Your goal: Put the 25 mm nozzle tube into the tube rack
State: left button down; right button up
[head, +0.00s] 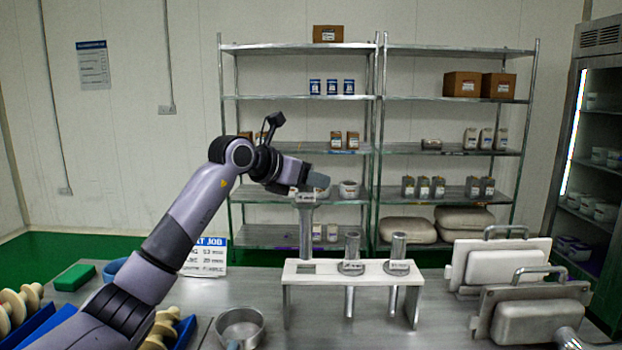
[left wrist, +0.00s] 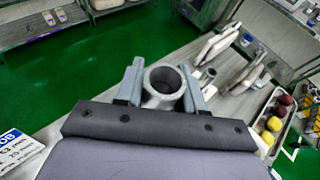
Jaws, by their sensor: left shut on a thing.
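My left gripper (head: 312,184) is shut on a grey metal nozzle tube (head: 306,228). The tube hangs upright with its labelled collar at the top; I cannot read the size on it. In the left wrist view the tube's round open mouth (left wrist: 164,80) sits between the two fingers. The white tube rack (head: 330,274) stands on the table. The held tube's lower end is at the rack's left opening, and no tube shows below the plate there. Two other metal tubes stand in the middle (head: 352,250) and right (head: 398,250) places.
White and grey machine plates with handles (head: 500,262) stand right of the rack. A round metal pan (head: 240,326), a green block (head: 75,277) and a job sign (head: 206,258) are on the left. Shelving stands behind the table.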

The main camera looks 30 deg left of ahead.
pick_arm(q)
jog(key=b, duration=0.4)
send_over(303, 243)
jog(key=w, duration=0.3)
jog(key=shift+s+f, duration=0.1)
jog(key=shift+f, duration=2.7)
jog(key=shift+f, duration=0.1)
jog(key=shift+f+b, duration=0.55)
jog(key=shift+f, duration=0.25)
jog(key=f+b, duration=0.1)
jog(key=f, duration=0.1)
jog(key=f+b, duration=0.4)
jog(key=f, duration=0.1)
jog(key=shift+d+f, duration=0.1)
jog(key=shift+d, duration=0.2)
jog(key=shift+a, duration=0.15)
